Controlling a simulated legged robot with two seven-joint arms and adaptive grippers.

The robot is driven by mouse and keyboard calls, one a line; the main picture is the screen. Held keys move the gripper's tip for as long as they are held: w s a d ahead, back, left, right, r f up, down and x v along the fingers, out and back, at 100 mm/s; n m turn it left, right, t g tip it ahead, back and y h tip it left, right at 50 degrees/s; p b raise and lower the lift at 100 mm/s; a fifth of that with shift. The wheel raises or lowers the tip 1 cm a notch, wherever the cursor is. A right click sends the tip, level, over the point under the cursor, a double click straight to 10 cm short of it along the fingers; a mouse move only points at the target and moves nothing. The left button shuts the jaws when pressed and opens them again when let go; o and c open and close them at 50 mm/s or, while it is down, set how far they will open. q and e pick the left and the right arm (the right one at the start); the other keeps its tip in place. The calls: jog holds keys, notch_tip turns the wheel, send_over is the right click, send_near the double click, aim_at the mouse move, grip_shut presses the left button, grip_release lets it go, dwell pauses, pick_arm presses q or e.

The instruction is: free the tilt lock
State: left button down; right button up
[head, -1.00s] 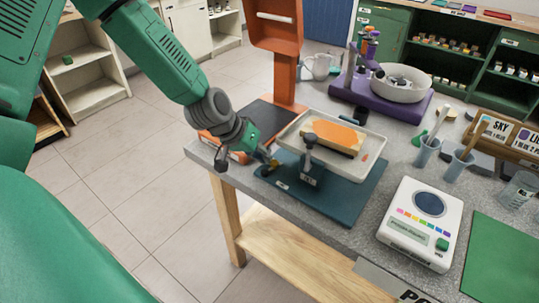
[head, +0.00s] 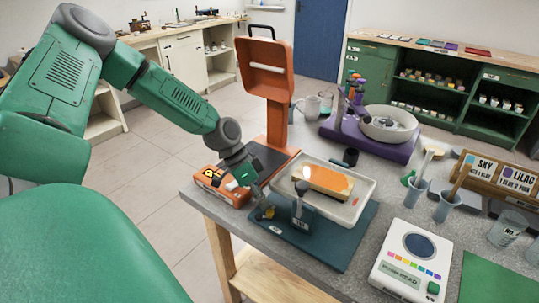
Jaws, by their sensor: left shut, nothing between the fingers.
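A white tray (head: 352,214) sits over a teal base plate (head: 335,244), holding a yellow block with an orange top (head: 325,181). A dark upright post with a round grey knob (head: 302,187) stands at the tray's front edge. A small brass-coloured part (head: 268,212) shows at the left end of the base. My left gripper (head: 261,205) is shut and empty, with its tips close to that brass part; I cannot tell whether they touch it. Which part is the tilt lock is not clear. My right gripper is not in view.
An orange box (head: 220,187) and an orange upright stand (head: 275,120) are close to my left gripper. A white scale (head: 412,260) stands at the right front. A purple base with a white bowl (head: 388,124) is behind. Cups (head: 415,191) stand at right.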

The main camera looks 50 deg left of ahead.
pick_arm(q)
jog(key=shift+m+g, duration=0.3)
jog(key=shift+m, duration=0.1)
jog(key=shift+d+m, duration=0.3)
jog(key=shift+m, duration=0.2)
jog(key=shift+d+r, duration=0.15)
jog(key=shift+d, duration=0.1)
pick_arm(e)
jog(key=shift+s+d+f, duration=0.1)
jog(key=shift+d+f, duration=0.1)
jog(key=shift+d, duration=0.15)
pick_arm(q)
jog(key=shift+s+a+p, duration=0.45)
jog(key=shift+s+p, duration=0.2)
jog(key=shift+s, duration=0.1)
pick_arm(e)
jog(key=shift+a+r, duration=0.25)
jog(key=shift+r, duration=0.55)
pick_arm(q)
jog(key=shift+d, duration=0.15)
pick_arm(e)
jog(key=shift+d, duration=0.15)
pick_arm(q)
jog(key=shift+w, duration=0.15)
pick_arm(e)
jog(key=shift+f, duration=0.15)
